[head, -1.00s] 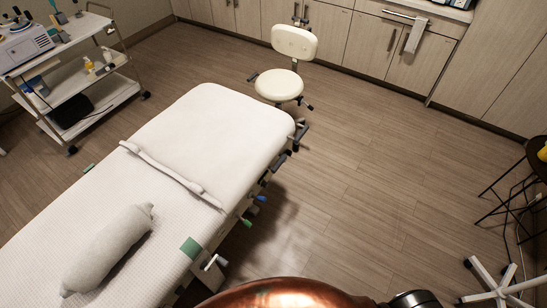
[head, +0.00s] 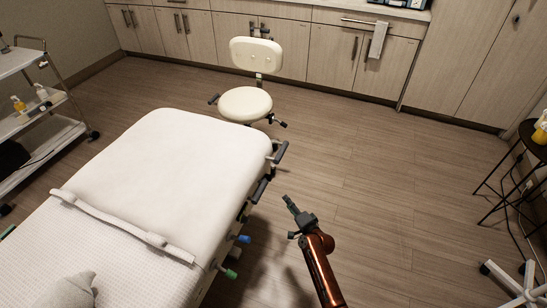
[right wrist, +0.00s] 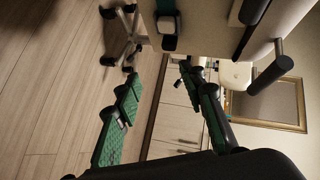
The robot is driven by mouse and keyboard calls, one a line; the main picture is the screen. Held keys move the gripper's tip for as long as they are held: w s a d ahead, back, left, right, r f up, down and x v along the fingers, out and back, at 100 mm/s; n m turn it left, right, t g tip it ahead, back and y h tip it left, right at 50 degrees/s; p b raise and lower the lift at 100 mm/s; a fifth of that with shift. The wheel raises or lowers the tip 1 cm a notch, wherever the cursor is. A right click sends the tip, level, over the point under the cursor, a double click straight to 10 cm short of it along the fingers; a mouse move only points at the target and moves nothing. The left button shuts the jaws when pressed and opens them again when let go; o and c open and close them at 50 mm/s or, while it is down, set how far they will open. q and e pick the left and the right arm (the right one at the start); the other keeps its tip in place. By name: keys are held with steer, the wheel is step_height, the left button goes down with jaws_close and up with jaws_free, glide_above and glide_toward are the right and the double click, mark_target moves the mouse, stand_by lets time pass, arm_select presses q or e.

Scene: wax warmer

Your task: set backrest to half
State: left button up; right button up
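The treatment bed's backrest (head: 185,150) is a white padded section at the bed's far end, and it looks nearly flat. Along its right edge are dark grey handles (head: 280,152), one nearer handle (head: 259,191), a blue knob (head: 243,239) and a green knob (head: 231,273). My right gripper (head: 289,203) is over the floor just right of these, apart from the bed in the picture. In the right wrist view its two green-padded fingers (right wrist: 160,85) stand apart with nothing between them. Dark handles (right wrist: 267,70) show up close there on the right. My left gripper is out of view.
A cream stool (head: 246,103) stands just beyond the bed's far end. A white trolley (head: 45,125) is at the left and a dark side table (head: 510,185) at the right. Cabinets (head: 340,55) line the back wall. The floor right of the bed is mostly clear.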

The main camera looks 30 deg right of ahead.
steer(key=w+d+r+m+t+b, duration=0.25)
steer(key=w+r, duration=0.35)
steer(key=r, duration=0.3)
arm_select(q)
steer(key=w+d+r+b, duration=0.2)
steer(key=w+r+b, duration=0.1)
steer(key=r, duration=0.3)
arm_select(e)
steer(key=m+t+h, duration=0.2)
steer(key=m, duration=0.1)
glide_toward(281, 152)
steer(key=w+d, duration=0.2)
steer(key=w, duration=0.2)
steer(key=b+x, duration=0.1)
steer(key=x, duration=0.1)
steer(key=f+x, duration=0.1)
steer(key=x, duration=0.1)
steer(key=b+x, duration=0.1)
steer(key=x, duration=0.1)
steer(key=shift+w+a+f+b, duration=0.15)
steer(key=shift+w+a+b, duration=0.15)
steer(key=shift+w+r, duration=0.2)
steer(key=shift+w, duration=0.15)
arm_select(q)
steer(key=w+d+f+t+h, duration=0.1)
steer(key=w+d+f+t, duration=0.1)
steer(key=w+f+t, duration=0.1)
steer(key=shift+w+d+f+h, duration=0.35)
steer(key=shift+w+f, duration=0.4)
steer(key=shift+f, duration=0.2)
